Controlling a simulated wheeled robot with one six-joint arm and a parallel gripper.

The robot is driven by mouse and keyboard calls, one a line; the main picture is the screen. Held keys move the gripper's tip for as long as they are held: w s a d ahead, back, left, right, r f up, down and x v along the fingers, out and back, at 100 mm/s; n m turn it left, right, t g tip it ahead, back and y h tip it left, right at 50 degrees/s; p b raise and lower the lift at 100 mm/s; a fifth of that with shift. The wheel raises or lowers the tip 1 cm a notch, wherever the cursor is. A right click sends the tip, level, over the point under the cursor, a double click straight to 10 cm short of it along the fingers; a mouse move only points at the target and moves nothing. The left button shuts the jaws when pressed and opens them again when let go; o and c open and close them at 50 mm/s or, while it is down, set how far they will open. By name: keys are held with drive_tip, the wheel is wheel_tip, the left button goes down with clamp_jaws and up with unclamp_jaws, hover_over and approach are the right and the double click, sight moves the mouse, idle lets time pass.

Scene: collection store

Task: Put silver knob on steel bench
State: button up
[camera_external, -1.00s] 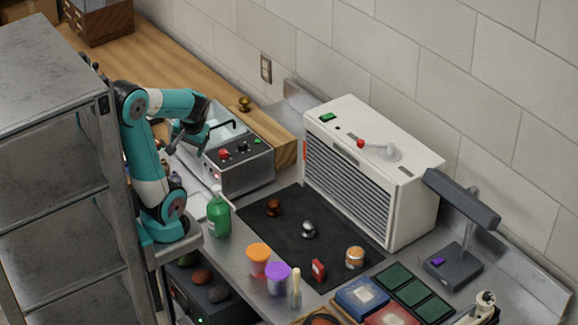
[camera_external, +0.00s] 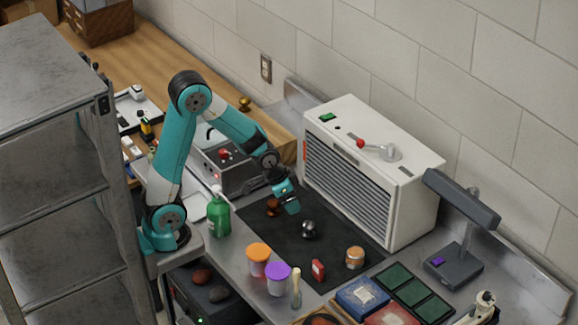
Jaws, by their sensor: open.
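The silver knob (camera_external: 309,229) stands on the black mat (camera_external: 290,254), near its middle. My gripper (camera_external: 291,206) hangs above the mat, up and to the left of the silver knob and apart from it. It is open and I see nothing held in it. The steel bench (camera_external: 236,264) shows as a grey surface around the mat.
A white slatted machine (camera_external: 370,170) stands behind the mat. A green bottle (camera_external: 219,214), an orange-lidded jar (camera_external: 258,260) and a purple-lidded jar (camera_external: 278,278) stand to the left and front.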

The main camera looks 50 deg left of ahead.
sight(305, 223)
drive_tip(key=p+x, duration=0.2)
drive_tip(key=x, duration=1.2)
drive_tip(key=shift+w+a+f, duration=0.1)
drive_tip(key=shift+c, duration=0.4)
drive_tip(key=c, duration=1.1)
wheel_tip(305, 223, up, 20)
drive_tip(key=b, duration=0.2)
drive_tip(key=shift+n, duration=0.6)
drive_tip(key=a+f, duration=0.3)
drive_tip(key=f, duration=0.1)
drive_tip(key=a+f, duration=0.8)
drive_tip(key=f, duration=0.1)
drive_tip(key=shift+w+f, duration=0.1)
drive_tip(key=shift+w, duration=0.3)
